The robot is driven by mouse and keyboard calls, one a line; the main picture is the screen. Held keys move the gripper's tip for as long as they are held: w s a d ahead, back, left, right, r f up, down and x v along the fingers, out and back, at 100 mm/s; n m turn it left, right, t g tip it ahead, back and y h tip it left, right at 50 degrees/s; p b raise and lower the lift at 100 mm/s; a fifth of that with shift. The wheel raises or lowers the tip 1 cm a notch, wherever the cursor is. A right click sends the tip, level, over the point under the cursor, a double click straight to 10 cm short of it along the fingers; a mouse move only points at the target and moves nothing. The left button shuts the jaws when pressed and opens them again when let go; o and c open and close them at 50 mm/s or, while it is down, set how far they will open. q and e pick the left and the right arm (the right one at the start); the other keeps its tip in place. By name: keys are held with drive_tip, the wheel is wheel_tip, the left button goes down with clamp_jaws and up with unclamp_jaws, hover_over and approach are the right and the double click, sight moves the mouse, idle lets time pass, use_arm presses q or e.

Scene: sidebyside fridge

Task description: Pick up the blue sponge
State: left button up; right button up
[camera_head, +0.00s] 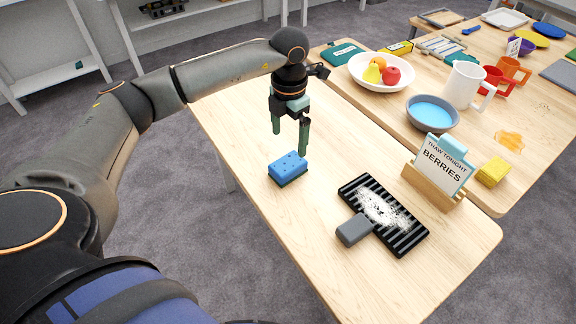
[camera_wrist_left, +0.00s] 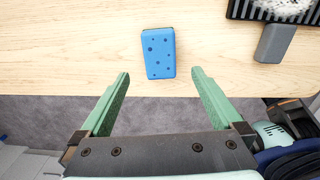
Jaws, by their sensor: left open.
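The blue sponge (camera_head: 288,168) lies flat on the wooden table near its left edge. In the left wrist view the sponge (camera_wrist_left: 158,53) sits beyond the fingertips, roughly centred between them, with dark holes on its top. My left gripper (camera_head: 290,140) is open and empty, pointing down above the table just behind the sponge in the head view. Its green fingers also show in the left wrist view (camera_wrist_left: 160,75), apart from the sponge. My right gripper is not in view.
A black striped tray (camera_head: 408,241) with white powder and a grey block (camera_head: 354,230) lie right of the sponge. A sign reading "BERRIES" (camera_head: 443,164), a blue-filled bowl (camera_head: 432,113), a fruit bowl (camera_head: 358,79) and a white pitcher (camera_head: 463,86) stand farther right. Bare tabletop surrounds the sponge.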

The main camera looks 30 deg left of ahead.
sight(288, 163)
use_arm(q)
wheel_tip(288, 163, down, 5)
drive_tip(key=shift+r, duration=0.2)
wheel_tip(288, 163, down, 5)
drive_tip(key=shift+s+f+p, duration=0.1)
drive_tip(key=shift+p, duration=0.35)
drive_tip(key=c, duration=1.3)
drive_tip(key=shift+a, duration=0.1)
